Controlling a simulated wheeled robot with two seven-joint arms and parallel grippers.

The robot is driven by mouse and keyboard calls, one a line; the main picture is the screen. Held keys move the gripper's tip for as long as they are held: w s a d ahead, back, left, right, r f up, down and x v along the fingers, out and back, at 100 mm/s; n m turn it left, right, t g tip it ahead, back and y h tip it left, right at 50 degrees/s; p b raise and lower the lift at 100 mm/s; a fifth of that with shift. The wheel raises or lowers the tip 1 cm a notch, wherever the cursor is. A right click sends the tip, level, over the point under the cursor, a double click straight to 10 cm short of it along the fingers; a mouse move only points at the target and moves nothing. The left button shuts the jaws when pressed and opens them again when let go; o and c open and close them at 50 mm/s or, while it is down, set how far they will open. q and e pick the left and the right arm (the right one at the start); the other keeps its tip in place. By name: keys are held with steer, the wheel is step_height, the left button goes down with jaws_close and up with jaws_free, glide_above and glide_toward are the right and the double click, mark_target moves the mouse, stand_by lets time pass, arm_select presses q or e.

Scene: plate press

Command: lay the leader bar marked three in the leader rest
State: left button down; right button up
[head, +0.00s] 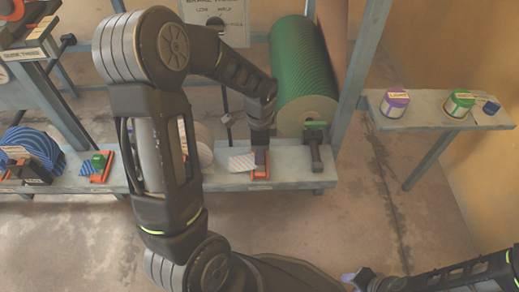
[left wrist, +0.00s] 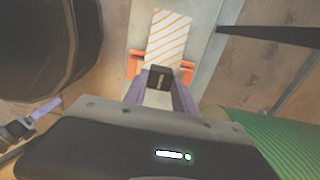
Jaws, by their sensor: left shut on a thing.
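My left gripper (head: 261,152) points down over the low shelf. In the left wrist view its two lavender fingers (left wrist: 158,98) are shut on a small dark bar with a label (left wrist: 160,78); I cannot read its mark. A white strip with orange stripes (left wrist: 165,35) runs out from the bar. In the head view the strip (head: 241,163) lies by the gripper. An orange rest (left wrist: 138,63) shows on both sides of the bar, also in the head view (head: 262,174). I cannot tell whether the bar touches it. My right gripper (head: 360,278) is low at the right; its opening is unclear.
A large green ribbed roll (head: 297,70) stands right behind the shelf (head: 225,182). A green-topped dark part (head: 315,140) is beside the rest. Another orange rest (head: 101,172) with a green block is at left. Purple (head: 394,104) and green (head: 458,104) tubs stand on the right shelf.

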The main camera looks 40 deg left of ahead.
arm_select(q)
steer(key=c, duration=0.9)
jaws_free()
step_height(320, 180, up, 8)
steer(key=p, duration=0.3)
steer(key=shift+f, duration=0.1)
